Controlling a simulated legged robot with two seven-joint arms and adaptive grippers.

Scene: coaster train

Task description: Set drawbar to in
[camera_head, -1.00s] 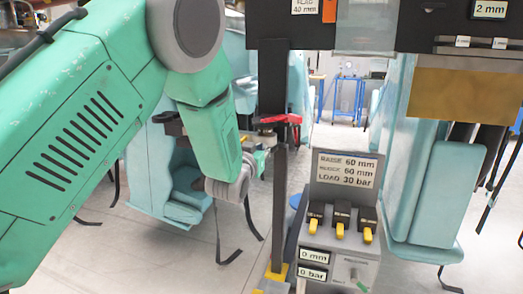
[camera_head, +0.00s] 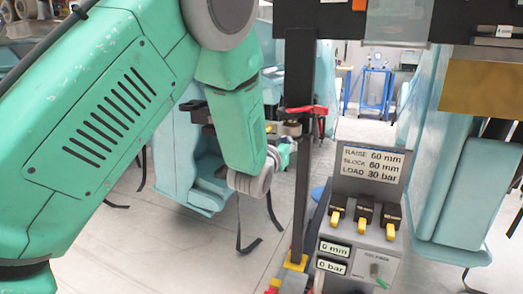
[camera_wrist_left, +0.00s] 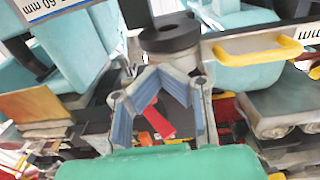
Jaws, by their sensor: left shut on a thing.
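A red handle (camera_head: 306,110) sits across the dark upright post (camera_head: 301,150) in the head view; I take it to be the drawbar's handle but cannot be sure. My left gripper (camera_head: 288,140) is just below and left of it, mostly hidden by my own wrist. In the left wrist view, the blue-padded fingers (camera_wrist_left: 155,105) form a bent frame around a red piece (camera_wrist_left: 158,122), and the gripper is shut on it. The exact contact and whether the drawbar is in or out cannot be told. My right gripper is not in view.
A sign (camera_head: 373,165) gives raise, block and load values. Pale blue seats (camera_head: 468,190) flank the post. Bare floor (camera_head: 130,240) lies at lower left.

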